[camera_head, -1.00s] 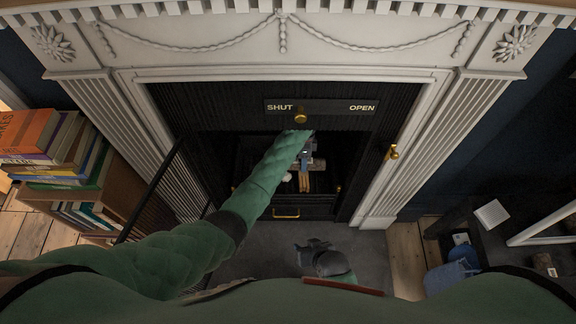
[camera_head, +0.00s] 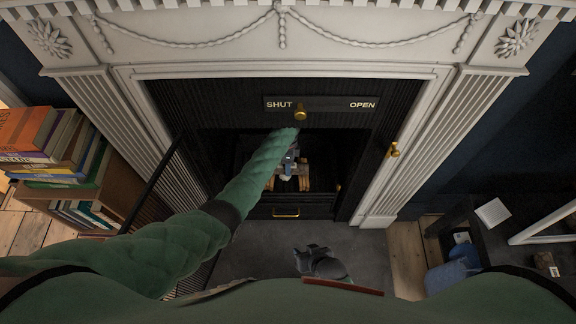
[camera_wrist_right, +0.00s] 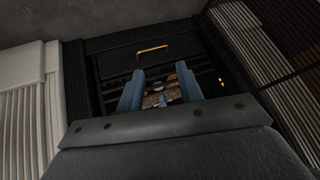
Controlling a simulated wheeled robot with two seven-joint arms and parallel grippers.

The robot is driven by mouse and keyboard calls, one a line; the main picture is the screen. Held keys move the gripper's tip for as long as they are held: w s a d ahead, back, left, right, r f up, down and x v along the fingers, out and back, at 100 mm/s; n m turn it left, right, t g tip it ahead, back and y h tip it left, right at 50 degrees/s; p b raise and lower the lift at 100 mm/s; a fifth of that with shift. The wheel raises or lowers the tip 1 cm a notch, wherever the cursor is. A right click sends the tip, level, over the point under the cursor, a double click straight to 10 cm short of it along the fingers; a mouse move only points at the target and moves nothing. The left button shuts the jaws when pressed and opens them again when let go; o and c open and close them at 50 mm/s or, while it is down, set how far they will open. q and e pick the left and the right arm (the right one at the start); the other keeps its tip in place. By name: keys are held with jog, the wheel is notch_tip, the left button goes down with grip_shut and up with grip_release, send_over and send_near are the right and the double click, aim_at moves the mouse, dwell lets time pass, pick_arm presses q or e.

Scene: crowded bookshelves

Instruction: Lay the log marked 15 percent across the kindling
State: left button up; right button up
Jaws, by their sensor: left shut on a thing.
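My left gripper (camera_head: 288,170) reaches into the dark fireplace opening, shut on a brown log (camera_head: 302,171). The arm and gripper hide part of the log, and no percent mark is readable. Pale kindling (camera_head: 304,185) shows just below it in the grate; I cannot tell whether the log touches it. My right gripper (camera_head: 312,257) is apart from them, low over the grey hearth. In the right wrist view its two blue fingers (camera_wrist_right: 158,88) stand apart with nothing held; the log (camera_wrist_right: 153,100) appears beyond, in the fireplace.
White columns frame the opening. A brass knob (camera_head: 300,112) sits by SHUT on the plate above. A brass-handled drawer (camera_head: 286,213) is below. A black mesh screen and books (camera_head: 50,150) stand left. Another log (camera_head: 545,264) lies on the dark bench at right. The hearth (camera_head: 370,250) is mostly clear.

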pick_arm(q)
jog(key=o, duration=0.7)
jog(key=shift+f, duration=0.1)
jog(key=o, duration=0.5)
pick_arm(e)
jog(key=shift+w+r, duration=0.1)
jog(key=shift+w, duration=0.15)
